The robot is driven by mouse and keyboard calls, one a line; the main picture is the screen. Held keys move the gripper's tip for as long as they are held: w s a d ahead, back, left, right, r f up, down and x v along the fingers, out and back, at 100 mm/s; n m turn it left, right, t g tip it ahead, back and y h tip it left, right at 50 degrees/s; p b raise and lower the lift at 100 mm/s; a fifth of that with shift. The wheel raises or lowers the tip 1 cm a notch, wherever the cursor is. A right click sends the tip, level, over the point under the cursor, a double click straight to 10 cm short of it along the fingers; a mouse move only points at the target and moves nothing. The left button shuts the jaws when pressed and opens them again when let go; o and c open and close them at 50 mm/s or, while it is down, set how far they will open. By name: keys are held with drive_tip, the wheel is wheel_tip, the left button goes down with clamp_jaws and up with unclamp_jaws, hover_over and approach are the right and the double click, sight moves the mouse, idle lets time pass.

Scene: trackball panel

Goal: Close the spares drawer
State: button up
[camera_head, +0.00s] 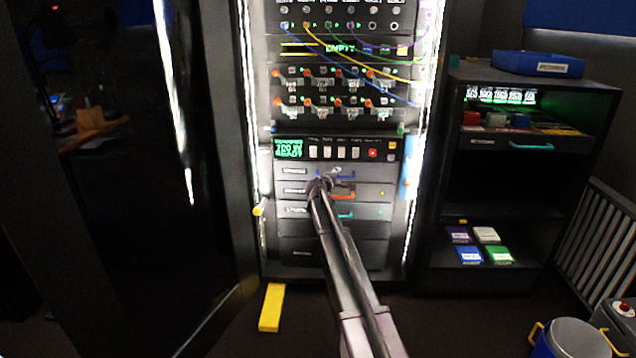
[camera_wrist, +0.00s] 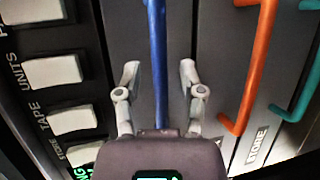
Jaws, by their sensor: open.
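The rack's drawer stack has a top drawer with a blue handle (camera_head: 345,175), a middle drawer with an orange handle (camera_head: 343,195) and a lower drawer with a teal handle (camera_head: 345,215). Their labels are too small to read in the head view, so I cannot tell which is the spares drawer. My gripper (camera_head: 325,181) is at the top drawer's front. In the wrist view my gripper (camera_wrist: 158,82) is open, with a finger on each side of the blue handle (camera_wrist: 157,50). The orange handle (camera_wrist: 255,70) and teal handle (camera_wrist: 301,90) are to the right.
A button panel (camera_head: 335,149) lies just above the drawers, and cables (camera_head: 385,78) hang higher up. A dark shelf unit (camera_head: 465,195) stands to the right. A yellow block (camera_head: 271,307) lies on the floor left of my arm. A bucket (camera_head: 572,340) is at lower right.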

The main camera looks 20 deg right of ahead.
drive_tip(key=s+a+r+n+p, duration=0.1)
drive_tip(key=s+a+r+p, duration=0.15)
drive_tip(key=s+a, duration=1)
drive_tip(key=w+a+r+n+t+y+b, duration=0.1)
drive_tip(key=a+n+t+y, duration=0.3)
drive_tip(key=n, duration=0.6)
drive_tip(key=n+t, duration=0.1)
drive_tip(key=n, duration=1)
approach(283, 168)
drive_tip(key=w+d+r, duration=0.3)
drive_tip(key=v, duration=1.9)
drive_tip(key=shift+s+r+y+b, duration=0.15)
drive_tip(key=shift+s+y+b, duration=0.2)
drive_tip(key=shift+y+b, duration=0.05)
drive_tip(key=shift+d, duration=0.1)
